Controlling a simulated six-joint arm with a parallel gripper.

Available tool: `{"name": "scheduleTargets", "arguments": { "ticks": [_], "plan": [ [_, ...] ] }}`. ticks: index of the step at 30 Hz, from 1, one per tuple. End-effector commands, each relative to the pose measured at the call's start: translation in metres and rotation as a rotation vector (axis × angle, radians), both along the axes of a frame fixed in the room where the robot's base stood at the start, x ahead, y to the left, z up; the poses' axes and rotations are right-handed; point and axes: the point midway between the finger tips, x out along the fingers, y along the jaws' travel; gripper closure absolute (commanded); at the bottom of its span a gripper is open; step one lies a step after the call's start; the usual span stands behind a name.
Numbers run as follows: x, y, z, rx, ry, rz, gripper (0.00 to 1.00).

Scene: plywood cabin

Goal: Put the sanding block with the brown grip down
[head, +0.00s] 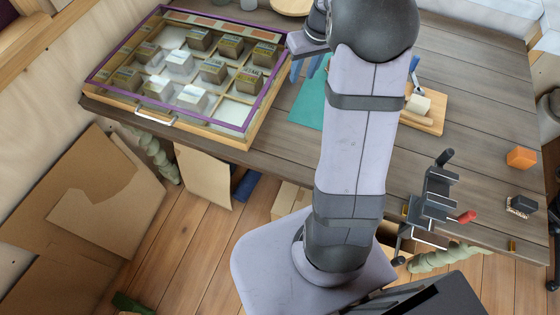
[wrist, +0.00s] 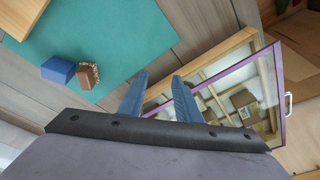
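The sanding block with the brown grip (wrist: 88,75) lies on the teal mat (wrist: 110,35) at the left of the wrist view, its speckled edge facing right. A blue block (wrist: 58,70) lies just left of it, close or touching. My gripper (wrist: 158,75) has its two blue fingers spread, with nothing seen between them. It is to the right of the brown-grip block and apart from it. In the head view my gripper (head: 307,67) is partly behind my arm, over the mat (head: 308,108); the brown-grip block is hidden there.
A purple-framed case (head: 130,106) with several small boxes stands left of the mat. A wooden board (head: 432,123) with a pale block is at right. An orange block (head: 520,158) and a dark-gripped block (head: 521,205) sit far right. Bare tabletop (head: 470,100) lies between.

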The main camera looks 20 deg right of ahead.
Motion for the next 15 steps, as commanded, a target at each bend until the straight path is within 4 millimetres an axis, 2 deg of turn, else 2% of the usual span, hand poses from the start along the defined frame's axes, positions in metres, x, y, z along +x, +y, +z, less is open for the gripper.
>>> {"name": "scheduleTargets", "arguments": {
  "ticks": [1,3,6,10,15],
  "plan": [
    [-0.018,0.032,0.000,0.001,0.027,0.013,0.69],
    [-0.045,0.065,-0.004,-0.002,0.066,0.014,0.69],
    [-0.087,0.106,-0.012,-0.010,0.115,0.018,0.69],
    [-0.141,0.141,-0.023,-0.029,0.166,0.022,0.69],
    [-0.192,0.162,-0.035,-0.052,0.207,0.024,0.69]
  ]
}}
